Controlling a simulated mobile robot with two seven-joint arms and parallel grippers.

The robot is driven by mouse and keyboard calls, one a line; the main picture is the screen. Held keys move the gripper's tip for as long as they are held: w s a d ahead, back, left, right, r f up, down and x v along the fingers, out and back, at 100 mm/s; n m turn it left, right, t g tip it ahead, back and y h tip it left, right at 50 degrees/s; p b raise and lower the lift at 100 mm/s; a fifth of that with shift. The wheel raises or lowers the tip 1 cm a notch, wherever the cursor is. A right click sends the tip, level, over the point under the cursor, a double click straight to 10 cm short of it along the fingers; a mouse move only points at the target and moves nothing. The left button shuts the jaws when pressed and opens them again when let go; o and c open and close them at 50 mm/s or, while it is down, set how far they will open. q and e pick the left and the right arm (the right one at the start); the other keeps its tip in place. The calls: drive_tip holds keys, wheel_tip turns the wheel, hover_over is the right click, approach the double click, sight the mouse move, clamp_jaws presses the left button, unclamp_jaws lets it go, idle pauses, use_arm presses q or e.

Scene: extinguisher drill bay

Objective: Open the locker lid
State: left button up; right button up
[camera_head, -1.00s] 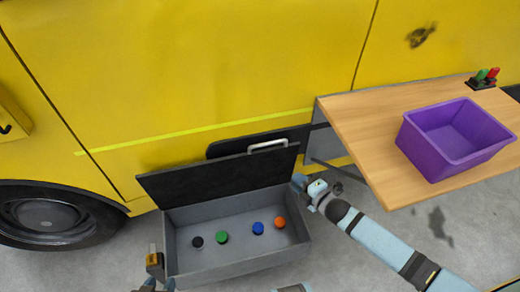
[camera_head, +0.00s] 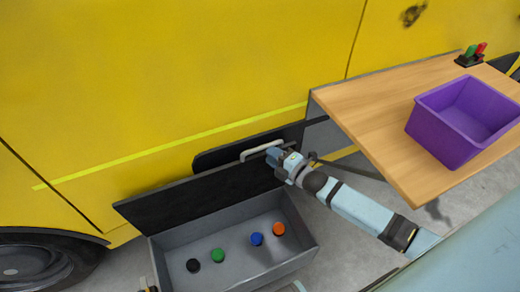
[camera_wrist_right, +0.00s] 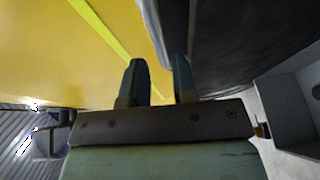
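The grey locker (camera_head: 235,274) sits low against the yellow vehicle. Its dark lid (camera_head: 190,203) stands raised at the back, and the box's inside shows. A pale handle (camera_head: 258,150) is near the lid's upper edge. My right gripper (camera_head: 274,155) is at the right end of this handle.
Black (camera_head: 193,265), green (camera_head: 217,255), blue (camera_head: 257,239) and orange (camera_head: 278,229) round pieces lie in the locker. A wooden table (camera_head: 372,120) with a purple bin (camera_head: 452,148) stands at right, above my right forearm. A wheel (camera_head: 30,268) is at left.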

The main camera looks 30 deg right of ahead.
sight(261, 147)
drive_tip(key=x, duration=0.5)
drive_tip(key=shift+w+a+b, duration=0.1)
drive_tip(key=shift+w+b, duration=0.15)
drive_tip(key=shift+b, duration=0.05)
clamp_jaws()
